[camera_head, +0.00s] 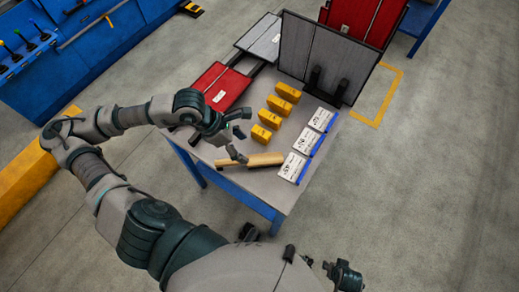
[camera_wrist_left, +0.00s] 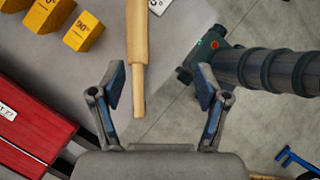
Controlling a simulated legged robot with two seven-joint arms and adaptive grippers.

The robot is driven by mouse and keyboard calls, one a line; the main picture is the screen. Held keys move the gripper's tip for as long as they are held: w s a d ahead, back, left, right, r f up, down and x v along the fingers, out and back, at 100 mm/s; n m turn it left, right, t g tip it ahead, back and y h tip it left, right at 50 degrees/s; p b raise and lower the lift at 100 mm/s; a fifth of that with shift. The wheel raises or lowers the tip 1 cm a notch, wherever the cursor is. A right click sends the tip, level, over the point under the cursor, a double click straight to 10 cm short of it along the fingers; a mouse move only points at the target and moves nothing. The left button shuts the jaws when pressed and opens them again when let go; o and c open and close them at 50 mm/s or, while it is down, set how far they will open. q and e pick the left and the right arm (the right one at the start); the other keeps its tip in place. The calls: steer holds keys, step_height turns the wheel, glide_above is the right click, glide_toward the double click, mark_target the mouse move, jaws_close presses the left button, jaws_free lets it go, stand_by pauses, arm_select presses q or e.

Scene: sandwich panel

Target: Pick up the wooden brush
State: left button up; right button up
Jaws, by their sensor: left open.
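The wooden brush (camera_head: 262,160) lies on the grey table (camera_head: 226,176) near its front edge, in the head view. In the left wrist view its pale handle (camera_wrist_left: 138,45) points down the picture, with its end between the fingers, closer to the left finger. My left gripper (camera_head: 239,142) is at the brush's left end, and it also shows in the left wrist view (camera_wrist_left: 160,88). Its fingers are open and apart, with nothing gripped. Whether a finger touches the handle cannot be told. I cannot make out my right gripper's fingers.
Several yellow blocks (camera_head: 269,119) stand in a row behind the brush. White-and-blue boxes (camera_head: 294,167) stand to its right. A red panel (camera_head: 221,86) lies at the table's left, and a large grey panel (camera_head: 322,54) stands at the back.

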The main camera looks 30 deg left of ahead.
arm_select(q)
steer(key=a+y, duration=0.2)
steer(key=a, duration=0.1)
steer(key=b, duration=0.2)
glide_above(254, 159)
steer(key=s+a, duration=0.1)
steer(key=a, duration=0.1)
steer(key=f, duration=1)
steer(key=shift+s+d+f, duration=0.1)
steer(key=shift+d+f, duration=0.05)
steer(key=shift+d, duration=0.05)
steer(key=shift+f, duration=0.55)
steer(key=x, duration=0.4)
steer(key=shift+d+f, duration=0.25)
steer(key=shift+d, duration=0.1)
steer(key=shift+w+f+b, duration=0.2)
steer(key=shift+w+b, duration=0.05)
steer(key=shift+b, duration=0.05)
arm_select(e)
steer(key=shift+t, duration=0.7)
steer(key=r, duration=0.2)
steer(key=w+r, duration=0.1)
steer(key=r, duration=0.2)
steer(key=shift+w+d+r, duration=0.15)
steer(key=shift+w+r, duration=0.05)
steer(key=shift+r, duration=0.1)
